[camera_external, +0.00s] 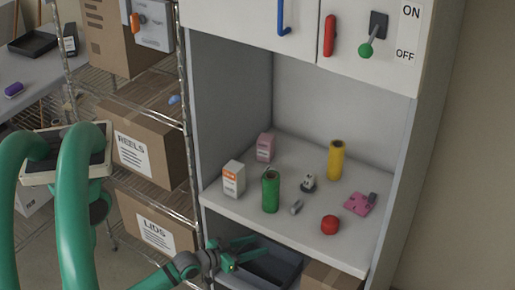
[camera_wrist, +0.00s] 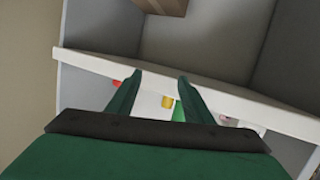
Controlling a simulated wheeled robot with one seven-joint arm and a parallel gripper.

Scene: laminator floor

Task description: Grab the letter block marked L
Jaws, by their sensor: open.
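A small white block with dark marks (camera_external: 308,182) sits on the cabinet shelf, between the green canister and the yellow cylinder. It may be the letter block, but its marking is too small to read. I cannot make it out in the wrist view. My gripper (camera_external: 262,244) is open and empty, below and in front of the shelf's front edge, near the dark bin. Its two fingers also show in the wrist view (camera_wrist: 160,75), with the pale shelf edge beyond them.
On the shelf (camera_external: 245,208) stand a green canister (camera_external: 270,192), a yellow cylinder (camera_external: 335,160), a white carton (camera_external: 233,179), a pink carton (camera_external: 265,147), a red cylinder (camera_external: 329,225), a grey piece (camera_external: 296,207) and a pink part (camera_external: 360,203). Cabinet walls enclose both sides.

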